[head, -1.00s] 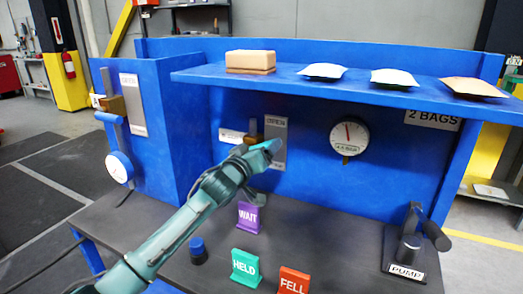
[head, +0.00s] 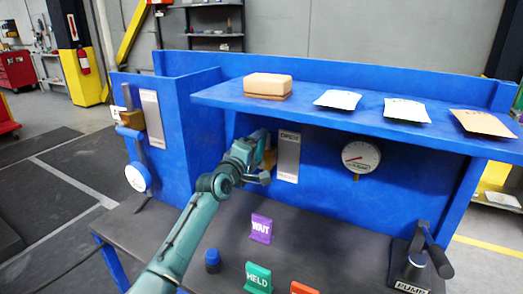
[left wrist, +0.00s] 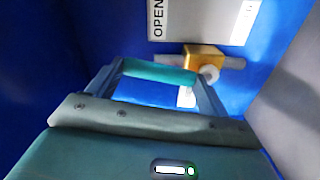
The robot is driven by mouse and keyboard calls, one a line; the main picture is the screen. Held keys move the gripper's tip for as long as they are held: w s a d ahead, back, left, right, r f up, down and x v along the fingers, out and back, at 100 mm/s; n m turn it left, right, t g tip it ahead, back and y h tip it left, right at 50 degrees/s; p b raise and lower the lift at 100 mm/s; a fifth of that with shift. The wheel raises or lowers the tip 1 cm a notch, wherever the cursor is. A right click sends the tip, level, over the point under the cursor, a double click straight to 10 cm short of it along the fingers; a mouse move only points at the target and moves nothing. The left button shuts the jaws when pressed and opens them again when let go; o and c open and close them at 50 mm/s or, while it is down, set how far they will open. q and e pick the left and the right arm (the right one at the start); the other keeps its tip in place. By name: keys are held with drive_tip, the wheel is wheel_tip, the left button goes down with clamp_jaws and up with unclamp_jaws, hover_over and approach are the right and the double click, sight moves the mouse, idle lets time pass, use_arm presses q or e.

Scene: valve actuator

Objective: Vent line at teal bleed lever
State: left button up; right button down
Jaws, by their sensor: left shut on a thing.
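My left gripper (head: 262,158) is in the recess under the shelf, just left of the grey OPEN label plate (head: 288,156). In the left wrist view its two fingers (left wrist: 158,78) are shut on the teal bleed lever (left wrist: 160,72), whose teal bar runs across between them. The brass valve body (left wrist: 203,58) sits just beyond, on a grey pipe under the label plate. In the head view my gripper hides most of the lever and valve. The round white gauge (head: 361,156) has its red needle pointing left and slightly down. My right gripper is not in view.
A blue-handled lever (head: 130,133) with a white dial (head: 137,177) is on the left panel. The shelf (head: 300,108) carries a tan block (head: 267,86) and several bags. WAIT (head: 261,228) and HELD (head: 258,278) signs and a pump (head: 413,268) stand on the bench.

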use_arm(q)
drive_tip(key=shift+w+a+n, duration=0.2)
drive_tip(key=shift+a+n, duration=0.3)
drive_tip(key=shift+n, duration=0.4)
drive_tip(key=o, duration=1.4)
drive_tip(key=shift+c, duration=0.2)
drive_tip(key=v, duration=1.3)
drive_tip(key=shift+s, duration=0.1)
